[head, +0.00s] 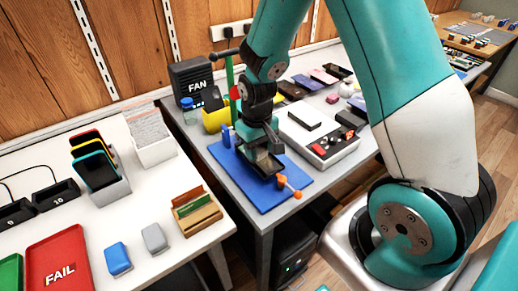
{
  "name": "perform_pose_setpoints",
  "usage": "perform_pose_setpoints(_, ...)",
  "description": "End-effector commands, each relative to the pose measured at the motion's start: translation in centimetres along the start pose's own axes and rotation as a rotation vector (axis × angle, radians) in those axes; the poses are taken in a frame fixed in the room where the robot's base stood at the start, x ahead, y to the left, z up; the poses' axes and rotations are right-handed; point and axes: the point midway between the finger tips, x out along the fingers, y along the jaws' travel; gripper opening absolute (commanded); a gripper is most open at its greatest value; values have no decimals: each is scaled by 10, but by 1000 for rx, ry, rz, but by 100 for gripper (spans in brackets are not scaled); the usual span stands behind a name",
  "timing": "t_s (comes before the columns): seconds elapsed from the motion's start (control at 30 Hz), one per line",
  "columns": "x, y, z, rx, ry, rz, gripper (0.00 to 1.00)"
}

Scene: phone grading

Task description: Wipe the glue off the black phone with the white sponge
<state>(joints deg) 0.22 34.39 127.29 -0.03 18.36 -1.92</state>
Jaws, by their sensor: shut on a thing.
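My gripper (262,150) is low over the blue mat (264,198) on the grey bench in the head view. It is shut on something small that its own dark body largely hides. I cannot make out what it is. A dark flat thing (266,166) lies on the mat just below the gripper and may be the black phone. No glue can be made out on it. I cannot pick out the white sponge for certain. A small pale block (345,90) lies farther back on the bench.
The left table holds a red FAIL tray (62,245) and blue and grey blocks.

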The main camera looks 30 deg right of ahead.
Motion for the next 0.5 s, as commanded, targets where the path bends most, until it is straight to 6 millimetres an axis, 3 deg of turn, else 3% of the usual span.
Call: perform_pose_setpoints(0.5,-50,-2,-1,-4,1,0,2)
